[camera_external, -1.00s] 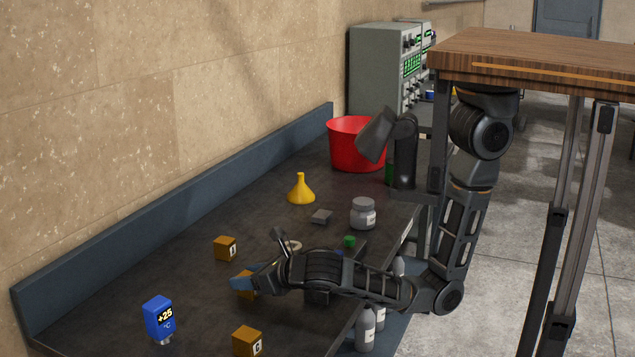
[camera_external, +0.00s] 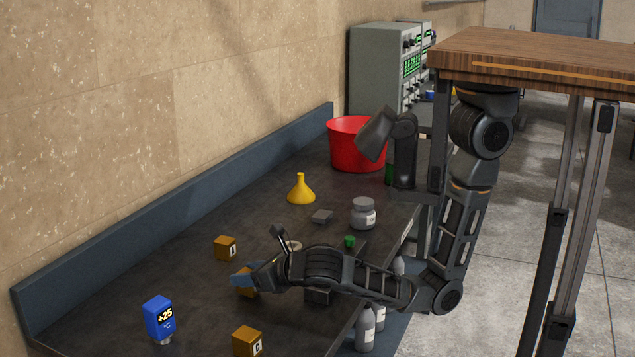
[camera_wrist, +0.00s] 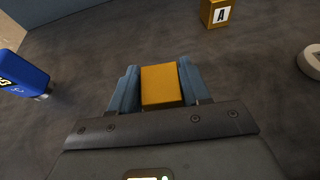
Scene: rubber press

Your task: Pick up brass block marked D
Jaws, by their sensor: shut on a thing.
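A brass block (camera_wrist: 160,85) sits between the two blue fingers of my gripper (camera_wrist: 155,88) in the wrist view, touched on both sides. No letter shows on its visible faces, so I cannot read its mark. In the external view my gripper (camera_external: 244,280) is low over the bench, with the brass block (camera_external: 246,293) partly hidden behind the fingers. I cannot tell whether the block is clear of the bench top.
Block A (camera_external: 225,248) stands farther back, and also shows in the wrist view (camera_wrist: 215,14). Another brass block (camera_external: 247,341) is at the front. A blue +25 °C device (camera_external: 159,318) stands left. A yellow funnel (camera_external: 301,190), grey jar (camera_external: 363,214) and red bucket (camera_external: 355,145) are farther back.

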